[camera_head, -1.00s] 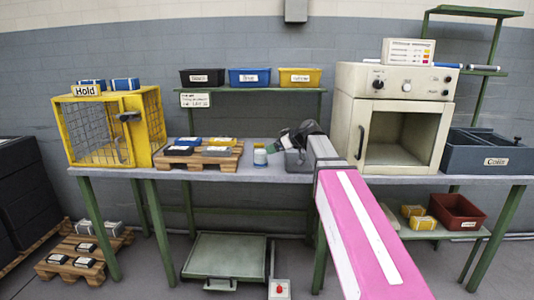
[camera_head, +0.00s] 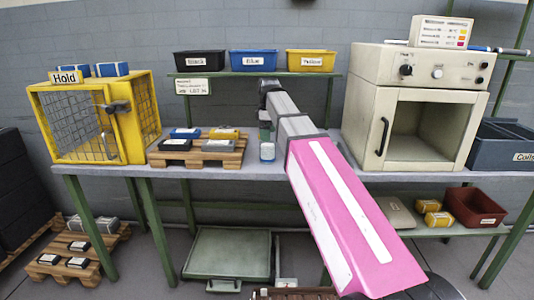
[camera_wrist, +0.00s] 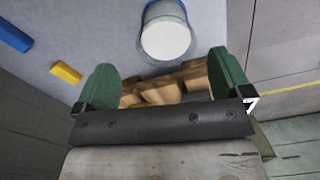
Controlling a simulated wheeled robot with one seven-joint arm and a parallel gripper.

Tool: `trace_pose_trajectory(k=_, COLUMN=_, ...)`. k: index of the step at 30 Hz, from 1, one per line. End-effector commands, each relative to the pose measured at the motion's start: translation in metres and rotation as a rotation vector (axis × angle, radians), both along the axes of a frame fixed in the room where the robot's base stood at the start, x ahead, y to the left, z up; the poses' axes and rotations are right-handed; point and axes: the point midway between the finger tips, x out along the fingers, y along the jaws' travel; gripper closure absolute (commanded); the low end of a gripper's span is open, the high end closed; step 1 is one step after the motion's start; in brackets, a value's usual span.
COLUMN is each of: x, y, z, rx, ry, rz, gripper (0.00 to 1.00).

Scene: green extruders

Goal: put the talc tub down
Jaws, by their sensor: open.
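The talc tub, a small white and blue tub (camera_head: 267,152), stands upright on the bench just right of the small wooden pallet. In the wrist view its round pale face (camera_wrist: 167,40) lies at the top, past the fingertips. My gripper (camera_head: 265,133) is above the tub in the head view, with my arm reaching up to it from the lower right. In the wrist view my gripper (camera_wrist: 160,65) has its two green fingers wide apart. The tub is not clasped between them.
The wooden pallet (camera_head: 182,158) carries several small boxes left of the tub. A yellow mesh cage (camera_head: 80,125) stands further left and a cream oven (camera_head: 430,75) at right. Black, blue and yellow bins (camera_head: 254,61) sit on the shelf behind. Bare bench lies between tub and oven.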

Motion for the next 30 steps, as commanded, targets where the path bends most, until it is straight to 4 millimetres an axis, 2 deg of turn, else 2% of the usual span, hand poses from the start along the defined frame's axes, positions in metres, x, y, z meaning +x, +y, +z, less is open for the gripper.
trace_pose_trajectory(k=3, x=-0.001, y=0.0, z=-0.019, rx=0.0, ry=0.002, rz=0.0, gripper=0.03)
trace_pose_trajectory(k=13, x=-0.004, y=-0.001, z=-0.042, rx=0.002, ry=0.001, rz=0.0, gripper=0.03)
trace_pose_trajectory(k=21, x=-0.008, y=-0.002, z=-0.077, rx=0.002, ry=0.001, rz=0.0, gripper=0.03)
trace_pose_trajectory(k=30, x=-0.007, y=-0.002, z=-0.082, rx=0.003, ry=-0.001, rz=0.0, gripper=0.03)
